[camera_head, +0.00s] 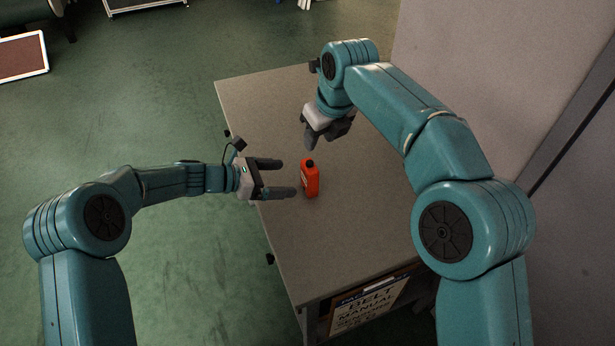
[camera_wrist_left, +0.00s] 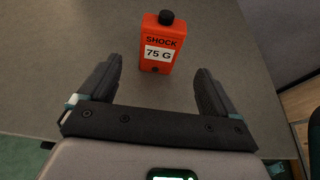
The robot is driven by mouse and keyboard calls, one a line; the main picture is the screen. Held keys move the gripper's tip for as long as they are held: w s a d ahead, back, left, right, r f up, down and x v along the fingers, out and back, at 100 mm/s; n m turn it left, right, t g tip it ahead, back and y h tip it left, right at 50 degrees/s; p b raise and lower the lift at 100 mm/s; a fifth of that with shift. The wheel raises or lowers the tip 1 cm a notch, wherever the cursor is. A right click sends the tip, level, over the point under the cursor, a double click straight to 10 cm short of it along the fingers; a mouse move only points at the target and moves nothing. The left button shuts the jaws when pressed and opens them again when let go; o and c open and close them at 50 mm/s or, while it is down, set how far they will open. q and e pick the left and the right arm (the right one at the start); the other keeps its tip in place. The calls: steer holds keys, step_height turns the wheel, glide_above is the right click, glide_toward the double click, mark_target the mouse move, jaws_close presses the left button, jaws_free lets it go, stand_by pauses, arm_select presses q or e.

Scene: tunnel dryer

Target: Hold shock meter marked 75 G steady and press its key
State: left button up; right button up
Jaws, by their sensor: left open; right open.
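The shock meter (camera_head: 310,180) is a small orange-red box with a black key (camera_head: 310,163) on top, standing upright on the grey table. In the left wrist view the meter (camera_wrist_left: 163,47) shows a white label reading 75 G under the word SHOCK, and its black key (camera_wrist_left: 166,17) sticks up. My left gripper (camera_head: 283,178) is open and empty, its fingers pointing at the meter from the left, short of it. In the left wrist view the meter lies ahead between the fingers (camera_wrist_left: 156,85). My right gripper (camera_head: 309,142) is above and behind the meter, fingers pointing down, open and apart from it.
The grey table (camera_head: 255,100) is otherwise clear on top. A tall pale wall panel (camera_head: 480,80) stands along its right side. Green floor is open at the left.

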mark_target(315, 178)
arm_select(q)
steer(key=x, duration=1.1)
steer(key=shift+a, duration=0.1)
steer(key=c, duration=1.1)
arm_select(e)
jaws_close()
stand_by(0.4)
